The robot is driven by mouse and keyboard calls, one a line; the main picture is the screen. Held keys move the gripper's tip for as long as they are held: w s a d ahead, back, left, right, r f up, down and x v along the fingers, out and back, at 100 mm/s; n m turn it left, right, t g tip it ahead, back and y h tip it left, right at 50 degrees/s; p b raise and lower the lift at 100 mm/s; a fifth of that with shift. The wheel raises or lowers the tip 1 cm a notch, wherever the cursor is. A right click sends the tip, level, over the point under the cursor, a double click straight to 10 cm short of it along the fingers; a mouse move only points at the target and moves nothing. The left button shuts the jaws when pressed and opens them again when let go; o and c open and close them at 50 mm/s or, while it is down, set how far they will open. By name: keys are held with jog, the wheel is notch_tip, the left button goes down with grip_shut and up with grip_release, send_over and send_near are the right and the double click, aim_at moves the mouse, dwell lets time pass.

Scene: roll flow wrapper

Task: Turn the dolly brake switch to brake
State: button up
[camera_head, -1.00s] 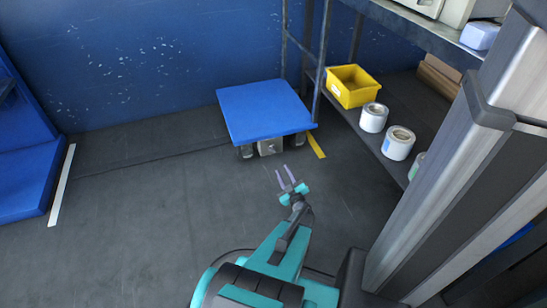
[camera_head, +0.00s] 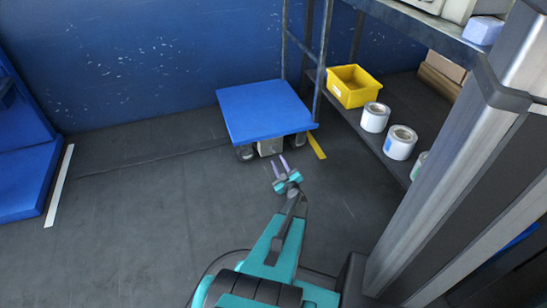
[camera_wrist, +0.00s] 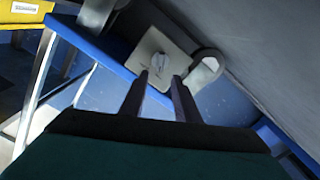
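The blue dolly (camera_head: 265,108) stands on the floor by the blue wall. A grey brake box (camera_head: 269,147) sits under its front edge, between the casters. In the wrist view, a beige switch plate (camera_wrist: 152,52) shows ahead of my fingers, with a pale knob (camera_wrist: 160,84) on it, partly between the fingertips. Which way the knob is turned is hard to tell. My gripper (camera_head: 279,163) is open, its two fingers apart, just in front of the box. In the wrist view my gripper (camera_wrist: 162,76) points at the plate; I cannot tell if it touches the knob.
A shelf (camera_head: 360,120) on the right holds a yellow bin (camera_head: 352,87) and white rolls (camera_head: 400,142). Casters (camera_wrist: 206,68) flank the switch plate. A yellow floor strip (camera_head: 317,145) lies by the dolly's right corner.

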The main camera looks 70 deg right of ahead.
aim_at(273, 150)
jog(key=shift+b+x, duration=1.15)
jog(key=shift+x, duration=2.35)
